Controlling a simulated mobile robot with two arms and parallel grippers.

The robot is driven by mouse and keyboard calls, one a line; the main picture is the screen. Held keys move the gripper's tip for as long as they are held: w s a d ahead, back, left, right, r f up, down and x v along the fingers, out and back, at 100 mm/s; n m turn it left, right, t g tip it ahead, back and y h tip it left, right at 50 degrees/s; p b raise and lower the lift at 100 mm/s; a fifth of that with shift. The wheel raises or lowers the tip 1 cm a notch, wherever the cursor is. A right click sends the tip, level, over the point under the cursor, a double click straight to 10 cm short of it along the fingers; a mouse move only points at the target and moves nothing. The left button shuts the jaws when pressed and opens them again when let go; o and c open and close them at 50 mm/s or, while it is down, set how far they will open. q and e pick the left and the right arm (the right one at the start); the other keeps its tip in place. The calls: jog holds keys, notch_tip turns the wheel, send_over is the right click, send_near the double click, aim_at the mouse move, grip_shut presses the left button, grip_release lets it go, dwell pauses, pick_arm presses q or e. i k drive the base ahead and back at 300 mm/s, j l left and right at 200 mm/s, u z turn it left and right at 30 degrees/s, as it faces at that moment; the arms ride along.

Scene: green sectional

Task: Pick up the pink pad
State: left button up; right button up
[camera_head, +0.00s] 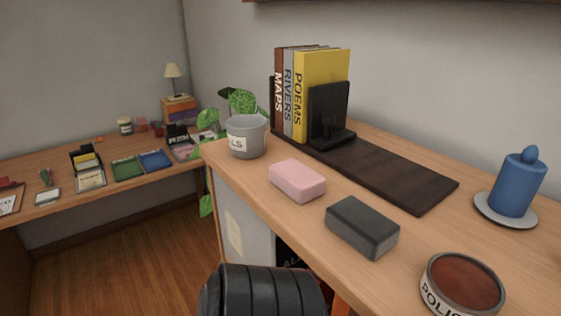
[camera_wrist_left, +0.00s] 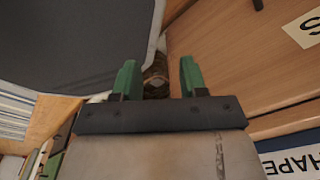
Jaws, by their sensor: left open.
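The pink pad (camera_head: 297,180) is a small rounded block. The pink pad is not seen in that view, and the left fingers are not seen in the head view. My right gripper is in neither view.
The left wrist view shows wooden panels (camera_wrist_left: 240,50) and a dark grey surface (camera_wrist_left: 75,40).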

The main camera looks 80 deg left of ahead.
aim_at(299, 181)
jog(key=u, duration=2.35)
